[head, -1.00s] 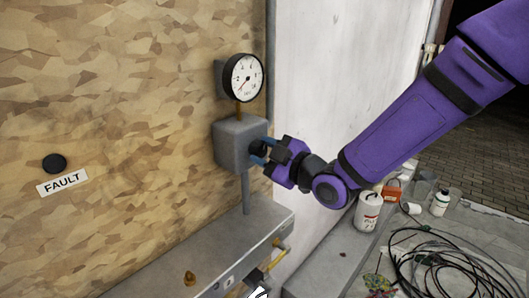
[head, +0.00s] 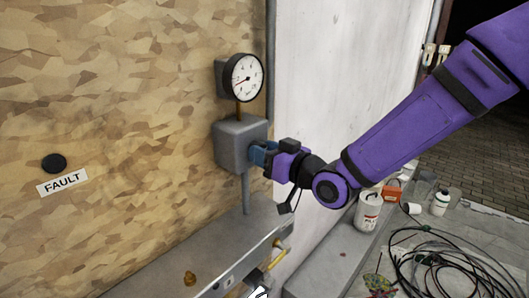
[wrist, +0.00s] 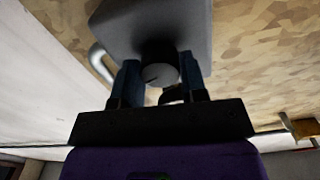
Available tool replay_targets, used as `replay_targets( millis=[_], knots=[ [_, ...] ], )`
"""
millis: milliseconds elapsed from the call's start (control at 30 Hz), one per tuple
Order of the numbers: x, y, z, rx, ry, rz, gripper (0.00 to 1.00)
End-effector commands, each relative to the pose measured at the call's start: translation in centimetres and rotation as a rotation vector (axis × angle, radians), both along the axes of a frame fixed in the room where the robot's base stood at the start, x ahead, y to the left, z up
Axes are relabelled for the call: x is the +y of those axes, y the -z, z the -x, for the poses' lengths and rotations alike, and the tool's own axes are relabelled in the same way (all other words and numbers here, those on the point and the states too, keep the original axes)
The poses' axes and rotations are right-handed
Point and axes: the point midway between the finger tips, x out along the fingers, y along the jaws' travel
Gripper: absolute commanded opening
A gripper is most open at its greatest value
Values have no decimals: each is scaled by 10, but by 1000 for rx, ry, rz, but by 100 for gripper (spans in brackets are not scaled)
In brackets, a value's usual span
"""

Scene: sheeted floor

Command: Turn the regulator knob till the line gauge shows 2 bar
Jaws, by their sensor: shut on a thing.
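The line gauge (head: 243,77) is a round white dial with a black rim, above the grey regulator box (head: 235,145). Its needle points left and slightly down, at the low part of the scale; the exact reading is too small to tell. My gripper (head: 262,153) is at the right face of the box, its blue fingers hiding the knob in the head view. In the wrist view the dark round knob (wrist: 159,63), with a pale line on its face, sits between the fingertips. My gripper (wrist: 161,78) is shut on it.
A black button (head: 54,163) and a FAULT label (head: 62,183) are on the board at left.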

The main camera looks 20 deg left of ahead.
Motion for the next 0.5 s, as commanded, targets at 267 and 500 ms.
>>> replay_targets(
  millis=[267, 500],
  knots=[
    [-1, 1, 0, 115, 0, -43, 16],
    [0, 2, 0, 150, 0, -58, 16]
  ],
)
